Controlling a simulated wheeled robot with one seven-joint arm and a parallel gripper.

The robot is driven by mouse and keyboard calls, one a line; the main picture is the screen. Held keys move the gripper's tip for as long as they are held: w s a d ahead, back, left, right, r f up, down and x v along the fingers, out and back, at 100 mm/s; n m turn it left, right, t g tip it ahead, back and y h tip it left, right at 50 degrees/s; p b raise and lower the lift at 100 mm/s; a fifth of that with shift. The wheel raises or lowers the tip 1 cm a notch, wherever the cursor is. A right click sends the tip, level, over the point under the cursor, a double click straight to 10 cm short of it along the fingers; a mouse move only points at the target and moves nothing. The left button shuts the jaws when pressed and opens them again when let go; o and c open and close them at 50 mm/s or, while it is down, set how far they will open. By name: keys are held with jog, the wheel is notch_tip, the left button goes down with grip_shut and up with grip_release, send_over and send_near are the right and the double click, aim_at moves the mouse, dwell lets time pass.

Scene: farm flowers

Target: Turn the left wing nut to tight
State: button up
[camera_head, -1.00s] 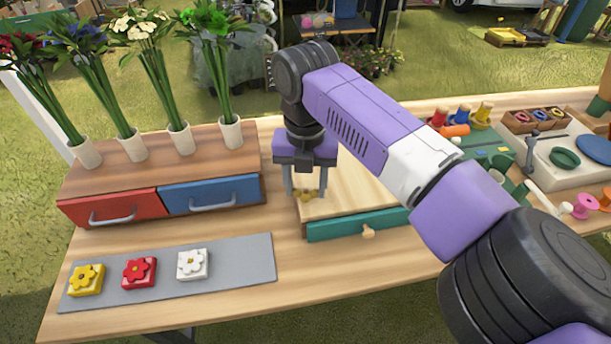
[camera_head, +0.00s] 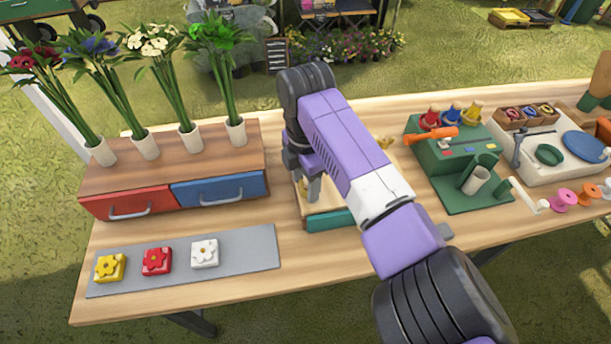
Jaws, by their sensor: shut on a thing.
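My gripper (camera_head: 310,188) points down over the left side of a wooden board with a teal front (camera_head: 330,221). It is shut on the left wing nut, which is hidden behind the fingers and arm. A gold wing nut (camera_head: 385,143) shows past my arm at the board's right back; it stands apart from the gripper. My purple forearm covers most of the board's middle, so how tight the left nut is cannot be seen.
A cabinet with red (camera_head: 127,203) and blue (camera_head: 222,189) drawers stands left, with flower vases on top. A grey mat (camera_head: 240,249) with flower blocks lies in front. A green stand (camera_head: 455,183) with spools is right. Bare table shows front middle.

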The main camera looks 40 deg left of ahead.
jog(key=m+p, duration=0.1)
jog(key=m, duration=0.1)
jog(key=m+p, duration=0.1)
jog(key=m, duration=0.1)
jog(key=shift+a+r+m, duration=0.1)
jog(key=shift+r+m, duration=0.2)
jog(key=shift+r, duration=0.1)
jog(key=m+p, duration=0.2)
jog(key=m, duration=0.3)
jog(key=shift+w, duration=0.1)
jog(key=m+p, duration=0.1)
jog(key=m, duration=0.4)
jog(key=m+p, duration=0.1)
jog(key=m, duration=0.4)
jog(key=shift+p, duration=0.4)
jog(key=m, duration=0.5)
jog(key=shift+p, duration=0.35)
jog(key=m, duration=1)
jog(key=shift+m+p, duration=0.4)
jog(key=shift+m, duration=2.2)
